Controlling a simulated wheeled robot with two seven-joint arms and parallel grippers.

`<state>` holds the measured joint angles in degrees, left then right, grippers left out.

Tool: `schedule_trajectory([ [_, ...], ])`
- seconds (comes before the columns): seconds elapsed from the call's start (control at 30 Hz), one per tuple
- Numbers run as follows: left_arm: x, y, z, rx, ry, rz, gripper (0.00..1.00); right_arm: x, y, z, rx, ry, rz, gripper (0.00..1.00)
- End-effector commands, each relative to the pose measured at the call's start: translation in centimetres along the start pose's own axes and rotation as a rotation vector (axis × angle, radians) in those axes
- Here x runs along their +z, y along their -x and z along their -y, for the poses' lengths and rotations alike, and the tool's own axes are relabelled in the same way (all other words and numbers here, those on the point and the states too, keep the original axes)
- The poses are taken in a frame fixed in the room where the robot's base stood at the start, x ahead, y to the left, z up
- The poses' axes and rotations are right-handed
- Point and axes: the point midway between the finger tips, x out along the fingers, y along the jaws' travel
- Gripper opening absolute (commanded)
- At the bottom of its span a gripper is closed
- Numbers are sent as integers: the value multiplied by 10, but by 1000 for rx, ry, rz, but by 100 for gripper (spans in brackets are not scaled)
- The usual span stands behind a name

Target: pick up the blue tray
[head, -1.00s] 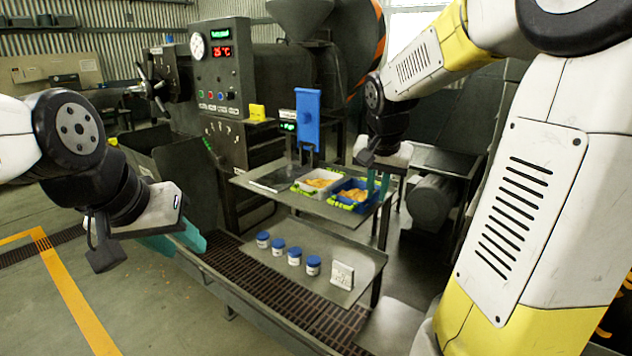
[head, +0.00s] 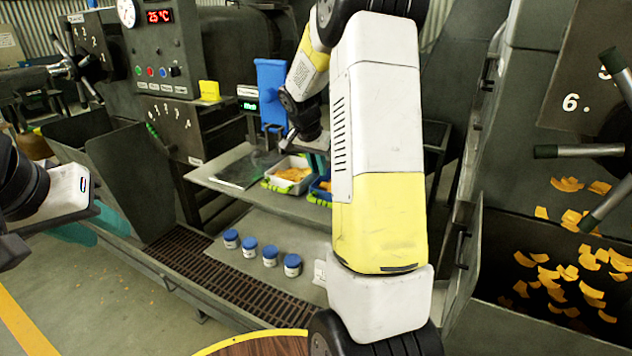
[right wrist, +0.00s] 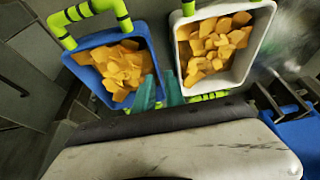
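The blue tray (right wrist: 95,49) holds orange chips and has a green-and-black handle. In the head view a strip of the blue tray (head: 318,192) shows on the upper shelf; my right arm hides the rest. My right gripper (right wrist: 159,92) has its two teal fingers close together at the tray's right side, by the gap to the white tray. Whether they touch or clamp the wall is unclear. The right gripper is mostly hidden in the head view (head: 317,160). My left gripper (head: 92,226) is open and empty at the left, far from the trays.
A white tray (right wrist: 262,22) of orange chips stands next to the blue one. Several blue-lidded jars (head: 270,255) stand on the lower shelf (head: 240,278). A blue upright part (head: 271,90) rises behind the trays. A bin with orange chips (head: 560,260) is at the right.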

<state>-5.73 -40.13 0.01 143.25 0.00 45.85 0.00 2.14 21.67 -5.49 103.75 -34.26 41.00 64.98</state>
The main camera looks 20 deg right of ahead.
Motion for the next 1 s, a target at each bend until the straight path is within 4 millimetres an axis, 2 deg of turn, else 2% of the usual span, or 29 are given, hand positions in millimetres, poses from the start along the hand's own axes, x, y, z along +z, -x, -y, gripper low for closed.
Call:
schedule_trajectory([
  [0.2, 0, 0, 0, 0, 0, 0, 36, 2, -34, -2, 3, 0, 3, 15],
  [0.3, 0, 0, 0, 0, 0, 0, 36, 2, -41, -1, 1, 0, 2, 15],
  [0.47, 0, 0, 0, 0, 0, 0, 36, 2, -41, -1, 0, 0, 1, 15],
  [0.57, 0, 0, 0, 0, 0, 0, 36, 2, -41, -1, 0, 1, 1, 0],
  [1.0, 0, 0, 0, 0, 0, 0, 36, 2, -40, -1, 0, 1, 1, 0],
])
